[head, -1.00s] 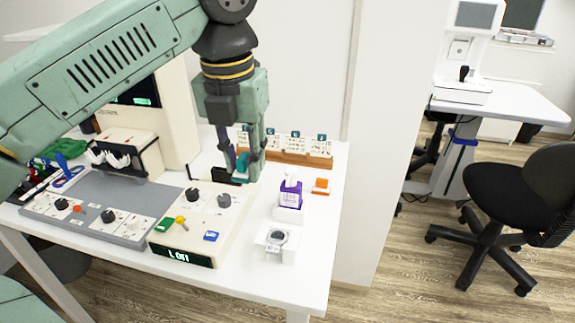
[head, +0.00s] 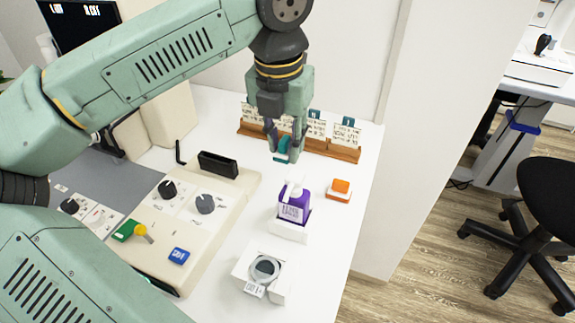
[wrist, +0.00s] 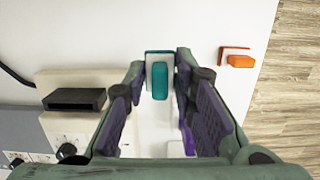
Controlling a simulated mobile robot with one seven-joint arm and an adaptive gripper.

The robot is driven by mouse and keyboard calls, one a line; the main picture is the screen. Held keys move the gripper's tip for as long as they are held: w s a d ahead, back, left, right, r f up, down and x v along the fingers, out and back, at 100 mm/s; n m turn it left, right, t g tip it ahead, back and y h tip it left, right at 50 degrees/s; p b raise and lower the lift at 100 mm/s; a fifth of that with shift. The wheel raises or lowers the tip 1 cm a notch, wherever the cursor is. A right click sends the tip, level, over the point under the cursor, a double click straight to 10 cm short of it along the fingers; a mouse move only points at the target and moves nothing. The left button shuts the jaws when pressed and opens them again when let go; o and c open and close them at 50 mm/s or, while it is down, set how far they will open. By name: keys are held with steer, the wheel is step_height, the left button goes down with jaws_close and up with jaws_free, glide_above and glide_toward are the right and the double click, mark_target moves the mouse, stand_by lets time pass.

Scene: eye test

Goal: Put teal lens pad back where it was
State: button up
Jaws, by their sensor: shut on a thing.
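The teal lens pad (head: 284,146) is between the fingertips of my gripper (head: 286,150), which is shut on it. The wrist view also shows the pad (wrist: 160,81) between the fingertips (wrist: 160,76). A small white base with a dark teal edge (wrist: 159,55) shows just behind and beneath the pad in the wrist view. The fingers partly hide this base in the head view. I cannot tell whether the pad touches it or hangs a little above it.
A wooden rack of cards (head: 343,153) stands close behind my gripper. A purple bottle (head: 294,208), a lens in a white holder (head: 265,268) and a beige console (head: 150,250) are nearer. White table lies between.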

mark_target(283, 142)
step_height(283, 142, down, 6)
stand_by(0.4)
steer(key=shift+f, duration=0.3)
steer(key=o, duration=1)
steer(key=shift+r, duration=0.1)
steer(key=r, duration=0.4)
steer(key=s+r, duration=0.1)
steer(key=r, duration=0.7)
steer(key=shift+s+a+r, duration=0.15)
steer(key=shift+a, duration=0.1)
